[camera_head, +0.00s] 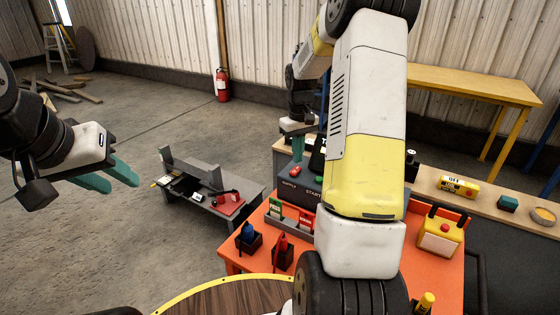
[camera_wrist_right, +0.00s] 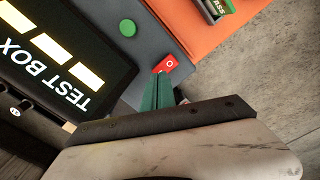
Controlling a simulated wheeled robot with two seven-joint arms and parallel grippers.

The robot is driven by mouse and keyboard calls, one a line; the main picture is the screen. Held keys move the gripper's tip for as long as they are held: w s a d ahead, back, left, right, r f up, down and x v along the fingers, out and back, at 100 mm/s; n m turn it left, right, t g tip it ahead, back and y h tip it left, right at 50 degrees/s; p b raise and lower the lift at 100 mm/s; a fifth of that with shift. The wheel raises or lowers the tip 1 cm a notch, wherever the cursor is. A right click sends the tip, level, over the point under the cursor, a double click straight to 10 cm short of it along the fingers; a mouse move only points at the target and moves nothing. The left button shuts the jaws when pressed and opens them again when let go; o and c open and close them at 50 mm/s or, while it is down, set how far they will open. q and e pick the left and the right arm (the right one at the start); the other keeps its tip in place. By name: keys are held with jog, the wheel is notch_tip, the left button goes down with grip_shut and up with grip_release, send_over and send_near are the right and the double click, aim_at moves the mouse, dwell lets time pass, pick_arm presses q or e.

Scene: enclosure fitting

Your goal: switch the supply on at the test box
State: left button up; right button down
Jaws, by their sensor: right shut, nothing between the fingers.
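The test box (camera_head: 300,196) is a dark grey unit on the orange table, with SUPPLY and START lettering, partly hidden behind my right arm. In the right wrist view its black panel (camera_wrist_right: 45,55) shows TEST BOX and yellow bars. A red rocker switch (camera_wrist_right: 167,64) marked O sits on its grey face, with a round green button (camera_wrist_right: 127,27) apart from it. My right gripper (camera_wrist_right: 164,80) is shut and empty, its teal fingertips at the rocker's edge; I cannot tell whether they touch. My left gripper (camera_head: 122,186) is open and empty, over the floor at left.
The orange table (camera_head: 238,262) holds green and red cards, blue and red parts (camera_head: 281,252), and a yellow-and-red box (camera_head: 438,236). A low grey bench (camera_head: 225,205) stands to the left. A wooden bench with small items runs behind. Open floor lies at left.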

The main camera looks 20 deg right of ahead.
aim_at(297, 168)
jog(key=shift+r, duration=2.25)
jog(key=s+a+r+m+t+y, duration=0.1)
jog(key=s+a+r+t, duration=0.1)
jog(key=s+a+r, duration=0.45)
jog(key=s+a+r+t, duration=0.2)
jog(key=s+a+r, duration=0.2)
jog(key=s+r, duration=0.55)
jog(key=s+a+f+t+y, duration=0.1)
jog(key=s+a+f+t, duration=0.1)
jog(key=s, duration=0.7)
jog(key=shift+s+a+m, duration=0.35)
jog(key=shift+a+m, duration=0.05)
jog(key=shift+a, duration=0.4)
jog(key=shift+f, duration=0.1)
